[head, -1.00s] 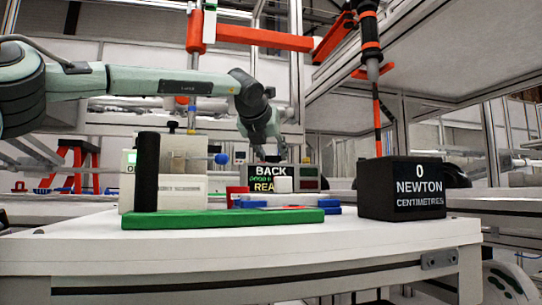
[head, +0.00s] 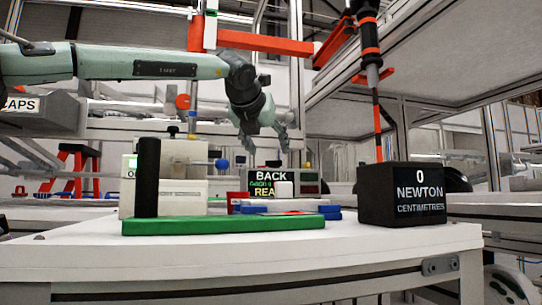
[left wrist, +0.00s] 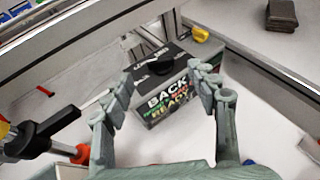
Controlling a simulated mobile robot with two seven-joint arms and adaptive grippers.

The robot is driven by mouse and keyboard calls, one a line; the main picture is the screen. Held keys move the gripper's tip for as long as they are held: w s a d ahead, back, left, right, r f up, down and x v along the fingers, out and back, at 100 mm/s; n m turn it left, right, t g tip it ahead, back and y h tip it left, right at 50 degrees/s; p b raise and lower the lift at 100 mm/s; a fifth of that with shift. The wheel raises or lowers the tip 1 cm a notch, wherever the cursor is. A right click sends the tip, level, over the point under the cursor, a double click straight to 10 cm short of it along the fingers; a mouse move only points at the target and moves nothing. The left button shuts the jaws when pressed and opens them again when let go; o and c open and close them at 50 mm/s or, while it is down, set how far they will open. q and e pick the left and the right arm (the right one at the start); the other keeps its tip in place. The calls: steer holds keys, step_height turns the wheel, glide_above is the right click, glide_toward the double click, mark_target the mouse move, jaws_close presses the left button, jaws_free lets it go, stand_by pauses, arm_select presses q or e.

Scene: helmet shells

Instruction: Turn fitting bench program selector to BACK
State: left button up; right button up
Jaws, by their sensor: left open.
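The fitting bench program selector is a dark box (head: 270,180) at the back of the white table, with a screen reading BACK above a green line and READY. In the left wrist view, the box (left wrist: 178,100) has a dark round knob (left wrist: 157,65) on top, and the screen also reads BACK and READY. My left gripper (head: 264,146) points down above the box in the head view. In the left wrist view, its fingers (left wrist: 161,76) are spread and empty, with the knob visible between the tips and apparently clear of them. My right gripper is not in view.
A black box (head: 402,194) reading 0 NEWTON CENTIMETRES stands at the right. A green plate (head: 235,223) with a black post (head: 147,178) lies in front. A dark tool (head: 371,60) hangs at the upper right from an orange arm (head: 266,43). The table's front is clear.

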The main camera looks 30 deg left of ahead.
arm_select(q)
steer(key=v, duration=0.6)
steer(key=shift+s, duration=0.25)
steer(key=shift+d, duration=0.1)
